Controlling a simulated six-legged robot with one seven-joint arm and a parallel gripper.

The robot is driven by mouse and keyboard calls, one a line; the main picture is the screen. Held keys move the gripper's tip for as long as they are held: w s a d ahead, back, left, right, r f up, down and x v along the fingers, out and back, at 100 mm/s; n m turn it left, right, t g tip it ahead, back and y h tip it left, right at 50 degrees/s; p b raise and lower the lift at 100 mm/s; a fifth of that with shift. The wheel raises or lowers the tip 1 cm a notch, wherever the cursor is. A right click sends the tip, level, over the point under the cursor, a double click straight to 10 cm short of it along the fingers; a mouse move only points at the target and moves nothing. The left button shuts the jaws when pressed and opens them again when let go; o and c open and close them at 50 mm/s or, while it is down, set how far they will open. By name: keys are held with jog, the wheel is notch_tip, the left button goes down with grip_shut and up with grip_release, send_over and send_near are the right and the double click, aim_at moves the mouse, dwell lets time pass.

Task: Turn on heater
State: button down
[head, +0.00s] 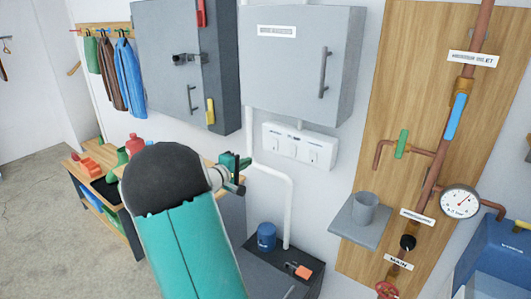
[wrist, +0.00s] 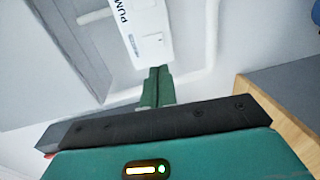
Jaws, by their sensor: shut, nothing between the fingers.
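A white switch panel (head: 299,146) with several switches is on the wall below a grey cabinet. Its labels are too small to read in the head view, so I cannot tell whether one is for the heater. In the wrist view the white panel (wrist: 148,28) shows partly, with lettering starting "PUM". My gripper (head: 243,161) is left of the panel and a little lower, apart from it in the picture. In the wrist view my gripper (wrist: 157,82) is shut and empty, its green fingers together just below the panel's lower end. No thing plainly marked as a heater shows.
A grey cabinet (head: 295,62) with a handle is above the panel. A white pipe (head: 289,200) runs below it. A wooden board (head: 366,155) with copper pipes, a gauge (head: 460,202) and a cup (head: 364,207) is to the right. A blue container (head: 266,236) stands low down.

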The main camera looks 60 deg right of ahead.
aim_at(273, 148)
jog(key=d, duration=0.4)
jog(key=s+d+f, duration=0.1)
jog(key=d, duration=0.4)
jog(key=s+d, duration=0.1)
jog(key=d, duration=0.3)
jog(key=shift+d+f, duration=0.3)
jog(key=shift+f, duration=0.05)
jog(key=shift+d, duration=0.1)
jog(key=shift+d+f, duration=0.1)
